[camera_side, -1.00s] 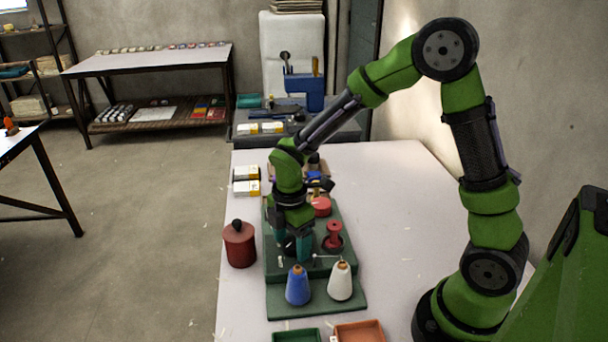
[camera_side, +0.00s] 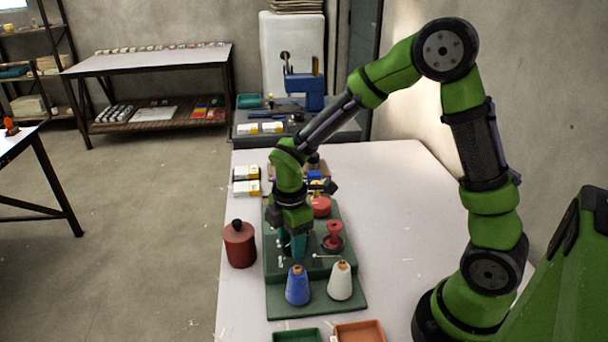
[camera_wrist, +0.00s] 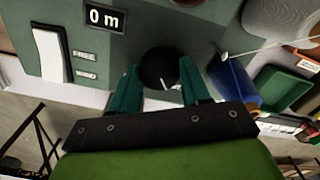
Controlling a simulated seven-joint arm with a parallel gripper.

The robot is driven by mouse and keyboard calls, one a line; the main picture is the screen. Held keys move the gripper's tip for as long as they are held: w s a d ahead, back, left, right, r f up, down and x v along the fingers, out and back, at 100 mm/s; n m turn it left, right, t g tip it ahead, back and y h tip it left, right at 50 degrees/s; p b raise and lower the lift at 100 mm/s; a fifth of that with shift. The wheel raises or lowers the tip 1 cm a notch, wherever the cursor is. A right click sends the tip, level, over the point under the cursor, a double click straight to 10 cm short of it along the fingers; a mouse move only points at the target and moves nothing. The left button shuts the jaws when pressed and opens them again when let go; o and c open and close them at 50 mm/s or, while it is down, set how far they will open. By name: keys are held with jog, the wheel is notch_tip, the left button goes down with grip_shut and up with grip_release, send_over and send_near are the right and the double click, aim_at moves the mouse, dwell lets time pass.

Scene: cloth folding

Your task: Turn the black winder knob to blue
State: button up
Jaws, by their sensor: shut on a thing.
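The black winder knob (camera_wrist: 158,64) is a round dark disc on the green winder base (camera_wrist: 205,38) in the wrist view, with a small white mark near its lower edge. My gripper (camera_wrist: 158,80) has its teal fingers at either side of the knob and is shut on it. In the side view my gripper (camera_side: 294,252) points straight down at the base, and its fingers hide most of the knob. The blue thread cone (camera_side: 297,287) stands upright at the base's front, beside the white cone (camera_side: 340,281). The blue cone also shows in the wrist view (camera_wrist: 238,88), right of the knob.
A red spool (camera_side: 333,237) stands right of my gripper and a dark red canister (camera_side: 239,244) left of the base. A white switch (camera_wrist: 49,55) sits by FREE and WIND labels under a "0 m" display (camera_wrist: 104,17). Green (camera_side: 297,336) and orange (camera_side: 359,332) trays lie in front.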

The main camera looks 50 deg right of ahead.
jog(key=m, duration=0.4)
jog(key=shift+m, duration=0.3)
jog(key=m, duration=0.3)
jog(key=shift+d+m, duration=0.1)
jog(key=shift+m, duration=0.2)
jog(key=m, duration=0.4)
jog(key=shift+w, duration=0.1)
jog(key=shift+m, duration=2.1)
jog(key=o, duration=1.1)
notch_tip(320, 180, up, 17)
jog(key=shift+w, duration=0.1)
